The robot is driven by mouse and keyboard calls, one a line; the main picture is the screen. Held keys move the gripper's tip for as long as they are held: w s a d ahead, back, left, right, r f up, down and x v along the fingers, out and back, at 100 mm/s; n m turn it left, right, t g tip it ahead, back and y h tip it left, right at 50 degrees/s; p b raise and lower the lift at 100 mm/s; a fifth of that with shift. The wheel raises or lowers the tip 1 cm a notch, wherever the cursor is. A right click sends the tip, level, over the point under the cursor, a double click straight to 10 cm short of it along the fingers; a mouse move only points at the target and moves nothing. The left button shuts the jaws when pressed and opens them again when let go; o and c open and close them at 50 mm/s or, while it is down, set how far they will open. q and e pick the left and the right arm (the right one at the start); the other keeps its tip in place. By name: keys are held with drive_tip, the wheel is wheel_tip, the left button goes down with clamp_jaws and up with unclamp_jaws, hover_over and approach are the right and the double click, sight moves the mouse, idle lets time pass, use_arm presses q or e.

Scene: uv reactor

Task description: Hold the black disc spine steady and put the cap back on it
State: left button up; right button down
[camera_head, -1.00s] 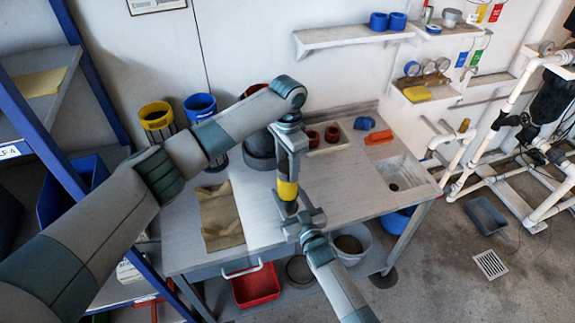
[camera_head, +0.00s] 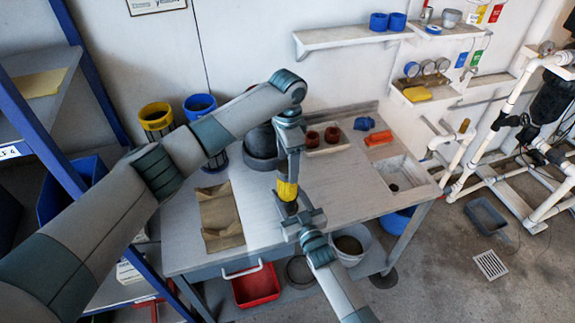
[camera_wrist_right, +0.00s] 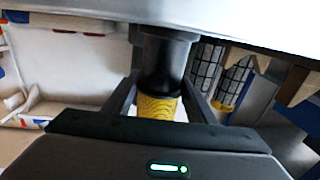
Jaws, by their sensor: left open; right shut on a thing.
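The yellow ribbed cap (camera_head: 287,190) stands over the black spine (camera_head: 290,208), above the bench's front part. In the right wrist view, which looks upside down, the cap (camera_wrist_right: 157,108) meets the black spine (camera_wrist_right: 162,65) with no clear gap. My right gripper (camera_head: 302,222) comes from below and is shut on the black spine; its fingers show on both sides in the wrist view. My left gripper (camera_head: 289,176) points down from above, open, with its fingers at the cap. The left fingertips partly hide the cap's top. How far the cap sits on the spine cannot be told.
The grey bench (camera_head: 335,190) has a brown mat (camera_head: 220,215) on the left, a dark domed vessel (camera_head: 262,143) behind my left gripper, and a sink (camera_head: 405,185) at the right. Red cups (camera_head: 322,136) stand at the back. The middle right of the benchtop is clear.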

use_arm(q)
wheel_tip(320, 180, up, 10)
drive_tip(key=shift+r, duration=0.2)
idle(0.3)
use_arm(e)
drive_tip(key=c, duration=0.7)
unclamp_jaws()
drive_tip(key=shift+s+d, duration=0.1)
drive_tip(key=shift+s, duration=0.05)
drive_tip(key=shift+s+d+f, duration=0.1)
drive_tip(key=shift+s+d, duration=0.15)
drive_tip(key=shift+s, duration=0.25)
use_arm(q)
wheel_tip(320, 180, down, 4)
drive_tip(key=b, duration=0.4)
use_arm(e)
drive_tip(key=v, duration=1.6)
